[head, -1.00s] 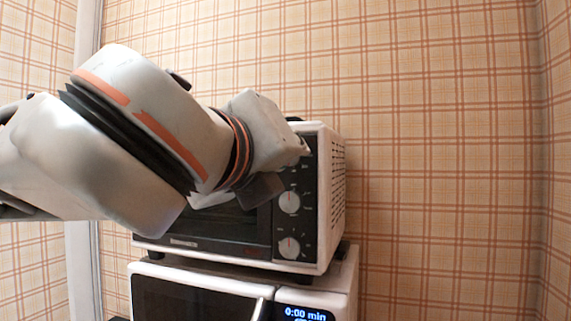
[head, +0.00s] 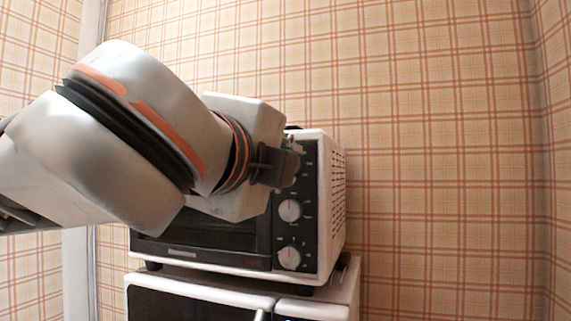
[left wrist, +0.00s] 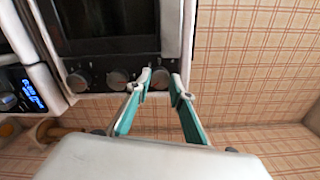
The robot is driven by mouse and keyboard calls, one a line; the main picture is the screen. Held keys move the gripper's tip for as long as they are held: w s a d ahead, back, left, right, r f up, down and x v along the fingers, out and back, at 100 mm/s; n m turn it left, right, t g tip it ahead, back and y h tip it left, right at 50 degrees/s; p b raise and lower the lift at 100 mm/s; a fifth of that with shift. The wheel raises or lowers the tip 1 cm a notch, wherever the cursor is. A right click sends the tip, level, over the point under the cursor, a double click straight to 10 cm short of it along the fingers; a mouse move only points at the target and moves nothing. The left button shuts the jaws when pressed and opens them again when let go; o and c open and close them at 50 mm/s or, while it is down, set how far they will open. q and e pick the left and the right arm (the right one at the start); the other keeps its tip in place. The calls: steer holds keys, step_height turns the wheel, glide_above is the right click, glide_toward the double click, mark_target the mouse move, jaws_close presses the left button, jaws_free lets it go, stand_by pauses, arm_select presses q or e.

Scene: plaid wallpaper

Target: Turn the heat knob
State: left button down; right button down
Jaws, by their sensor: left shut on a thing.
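A white toaster oven (head: 333,215) with a black front has a column of knobs on its right side. My left gripper (head: 284,166) is at the top of the column and hides most of the top knob. In the left wrist view, the top knob (left wrist: 160,78) sits between the two green-sided fingers of my left gripper (left wrist: 161,79), which is shut on it. My right gripper is not in view.
The oven stands on a white microwave (head: 200,287). In the left wrist view the microwave's lit display (left wrist: 34,93) shows at the left, with a brown wooden thing (left wrist: 52,130) below it. Plaid wall lies behind; the space right of the oven is clear.

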arm_select(q)
steer(key=shift+n, duration=0.3)
steer(key=c, duration=2)
jaws_free()
steer(key=shift+a, duration=0.1)
steer(key=shift+c, duration=0.2)
